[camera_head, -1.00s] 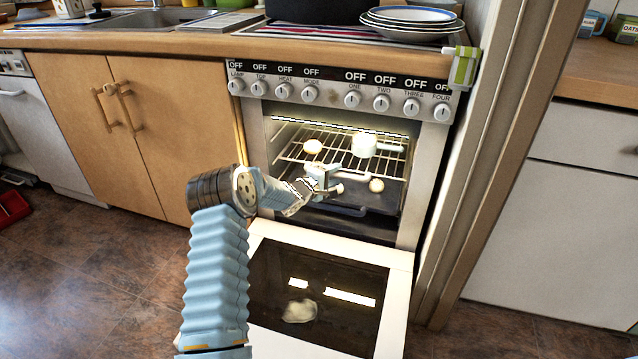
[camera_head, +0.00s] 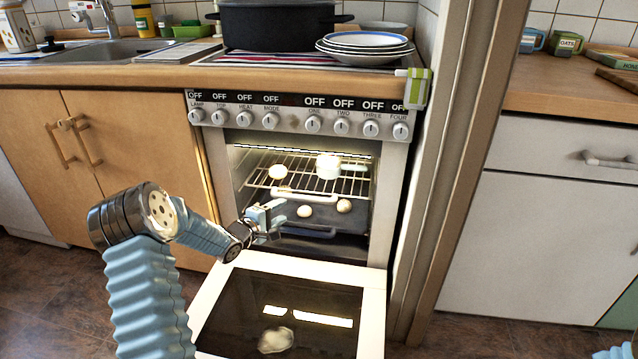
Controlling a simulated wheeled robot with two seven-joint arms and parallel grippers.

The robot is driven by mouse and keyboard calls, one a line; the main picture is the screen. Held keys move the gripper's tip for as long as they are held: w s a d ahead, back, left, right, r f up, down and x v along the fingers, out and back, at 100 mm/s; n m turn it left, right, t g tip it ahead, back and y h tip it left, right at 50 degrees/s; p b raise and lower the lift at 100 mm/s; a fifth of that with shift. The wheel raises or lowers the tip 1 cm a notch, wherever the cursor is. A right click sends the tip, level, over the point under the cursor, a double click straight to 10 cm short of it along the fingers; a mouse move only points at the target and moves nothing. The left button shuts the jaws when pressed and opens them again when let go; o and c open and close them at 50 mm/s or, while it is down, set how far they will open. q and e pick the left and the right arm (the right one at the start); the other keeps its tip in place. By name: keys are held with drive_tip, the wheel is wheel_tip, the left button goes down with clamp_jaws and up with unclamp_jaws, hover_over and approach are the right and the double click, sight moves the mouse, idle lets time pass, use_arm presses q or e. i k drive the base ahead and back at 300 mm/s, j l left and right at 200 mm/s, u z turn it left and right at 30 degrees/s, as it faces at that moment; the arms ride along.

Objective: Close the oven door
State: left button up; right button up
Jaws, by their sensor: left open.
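The oven (camera_head: 215,160) stands in the middle with its cavity lit. Its door (camera_head: 236,308) is folded down flat at the front, with a white frame around dark glass. My left gripper (camera_head: 278,220) is open and empty. It appears in front of the lower left of the oven opening, above the door's hinge side; its exact depth is unclear. My left arm hangs over the door's left side. Only a scrap of my right arm shows at the bottom right corner; its gripper is out of view.
Inside, a white pot (camera_head: 328,168) and a pale round item (camera_head: 278,172) sit on the wire rack (camera_head: 352,184); more round items lie lower. Plates (camera_head: 362,46) and a black pot (camera_head: 278,24) stand above. A wooden post (camera_head: 440,150) borders the oven's right.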

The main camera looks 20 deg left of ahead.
sight(257, 305)
drive_tip(key=k+j, duration=0.1)
drive_tip(key=k, duration=0.4)
drive_tip(key=k+j, duration=0.15)
drive_tip(key=k, duration=0.35)
